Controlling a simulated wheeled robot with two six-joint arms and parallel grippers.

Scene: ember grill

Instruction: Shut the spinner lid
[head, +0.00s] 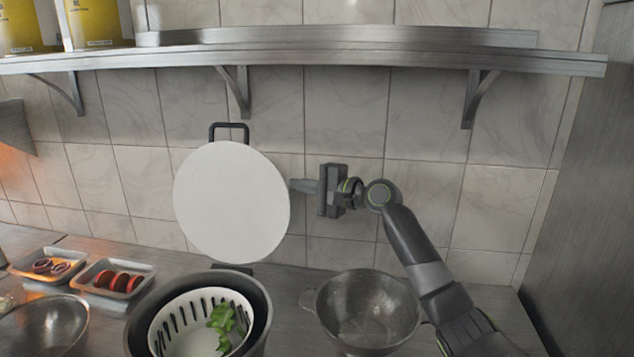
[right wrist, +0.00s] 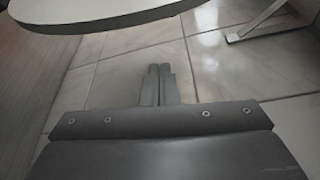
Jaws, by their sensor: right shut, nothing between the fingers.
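The spinner lid (head: 232,203) is a white disc with a dark handle (head: 229,128) at its top edge. It stands raised, close to upright, behind the spinner bowl (head: 262,312). The dark bowl holds a white slotted basket (head: 160,322) with green leaves (head: 222,322) in it. My right gripper (head: 298,185) is shut and empty, its fingertips by the lid's right edge; I cannot tell whether they touch it. In the right wrist view, the shut fingers (right wrist: 160,72) point ahead below the lid's rim (right wrist: 110,18). My left gripper is not in view.
A metal colander (head: 368,310) stands right of the spinner. Trays with tomato slices (head: 122,282) and onion rings (head: 52,266), and a metal bowl (head: 45,325), are at left. A steel shelf (head: 320,62) runs above along the tiled wall.

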